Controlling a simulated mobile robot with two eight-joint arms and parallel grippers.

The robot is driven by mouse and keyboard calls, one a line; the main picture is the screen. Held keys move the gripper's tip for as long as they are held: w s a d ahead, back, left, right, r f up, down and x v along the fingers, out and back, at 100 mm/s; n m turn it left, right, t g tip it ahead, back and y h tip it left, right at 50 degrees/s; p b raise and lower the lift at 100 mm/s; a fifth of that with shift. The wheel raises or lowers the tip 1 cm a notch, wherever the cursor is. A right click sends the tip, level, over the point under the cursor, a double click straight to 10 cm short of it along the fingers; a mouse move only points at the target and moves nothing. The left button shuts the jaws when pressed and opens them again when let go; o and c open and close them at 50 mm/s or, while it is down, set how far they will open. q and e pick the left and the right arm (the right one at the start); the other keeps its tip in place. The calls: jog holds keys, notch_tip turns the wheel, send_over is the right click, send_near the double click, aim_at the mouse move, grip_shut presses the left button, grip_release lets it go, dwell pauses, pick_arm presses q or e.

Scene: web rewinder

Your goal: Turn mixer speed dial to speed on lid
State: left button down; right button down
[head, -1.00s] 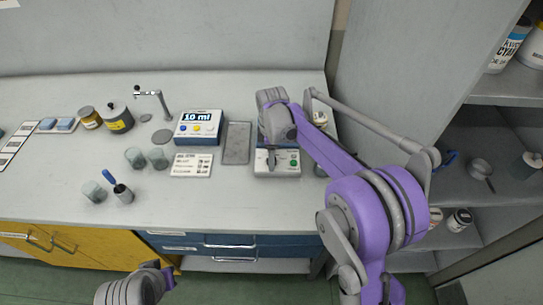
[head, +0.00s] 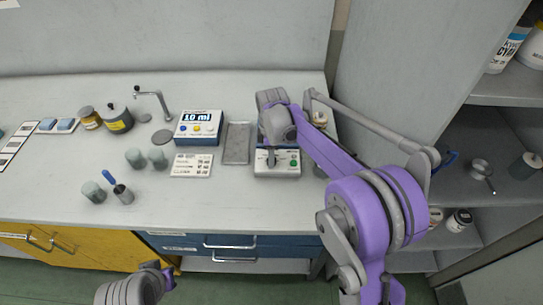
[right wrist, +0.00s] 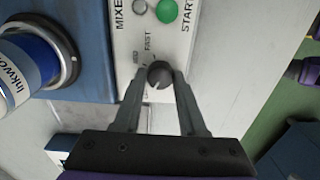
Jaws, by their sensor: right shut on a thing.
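The mixer (head: 278,170) is a white and blue box on the bench, below my right arm in the head view. Its panel (right wrist: 185,50) in the right wrist view carries a green START button (right wrist: 167,11), a grey knob and a dark round speed dial (right wrist: 159,74) with a pale pointer mark. FAST is printed beside the dial; other speed words are partly hidden. My right gripper (right wrist: 159,78) is shut on the dial, one finger on each side; it also shows in the head view (head: 271,158). My left gripper's fingers are not seen, only part of that arm.
A grey tray (head: 237,143), a blue dispenser (head: 198,128) reading 10 ml and a white card (head: 191,165) lie left of the mixer.

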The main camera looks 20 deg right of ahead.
jog(key=m, duration=0.4)
jog(key=shift+m, duration=0.4)
jog(key=m, duration=0.4)
jog(key=shift+m+b, duration=0.3)
jog(key=shift+b, duration=0.1)
jog(key=m, duration=0.4)
jog(key=shift+m, duration=2)
jog(key=shift+c, duration=2.3)
grip_release()
